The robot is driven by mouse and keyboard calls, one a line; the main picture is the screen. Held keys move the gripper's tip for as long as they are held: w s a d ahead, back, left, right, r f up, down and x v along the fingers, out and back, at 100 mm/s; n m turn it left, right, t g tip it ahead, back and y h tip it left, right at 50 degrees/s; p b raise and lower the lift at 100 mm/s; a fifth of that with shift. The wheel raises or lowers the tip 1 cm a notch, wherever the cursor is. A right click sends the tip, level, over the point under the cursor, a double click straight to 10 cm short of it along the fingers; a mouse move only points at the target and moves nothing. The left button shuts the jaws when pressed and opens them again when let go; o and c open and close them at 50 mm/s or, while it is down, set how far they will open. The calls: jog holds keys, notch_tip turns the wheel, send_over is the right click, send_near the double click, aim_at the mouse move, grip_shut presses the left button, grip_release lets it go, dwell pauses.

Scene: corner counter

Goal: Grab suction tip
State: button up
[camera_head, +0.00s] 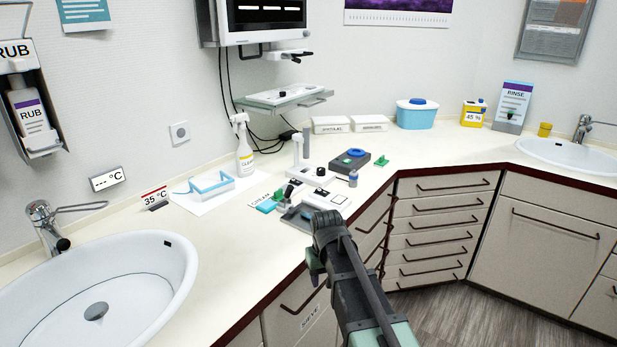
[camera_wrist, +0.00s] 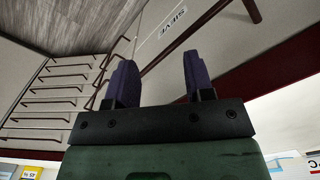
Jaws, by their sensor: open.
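I cannot make out a suction tip for certain in either view. In the head view, small instruments stand on the counter around a grey tray (camera_head: 297,216), with a black-and-green handpiece (camera_head: 289,190) by it. My gripper (camera_wrist: 157,80) shows in the wrist view with its two dark fingers apart and nothing between them. It is in front of the drawer fronts, apart from the instruments.
A sink (camera_head: 150,262) is at the left and another sink (camera_head: 577,152) at the far right. A spray bottle (camera_head: 243,150), a white device (camera_head: 303,172) and a grey box with a blue knob (camera_head: 350,161) stand on the counter. The dark counter edge (camera_head: 262,308) runs beside my arm.

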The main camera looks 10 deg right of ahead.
jog(key=w+r+n+p, duration=0.2)
jog(key=w+r+p, duration=0.7)
jog(key=w+r, duration=0.5)
jog(key=r+n+p, duration=0.1)
jog(key=n, duration=0.5)
send_over(308, 216)
jog(key=w, duration=0.2)
jog(key=f+b, duration=0.2)
jog(key=f, duration=0.1)
jog(key=f+b, duration=0.3)
jog(key=shift+s, duration=0.2)
notch_tip(308, 216, down, 5)
jog(key=b, duration=0.5)
jog(key=shift+s+a+b, duration=0.15)
jog(key=shift+b, duration=0.2)
jog(key=shift+r, duration=0.2)
grip_shut()
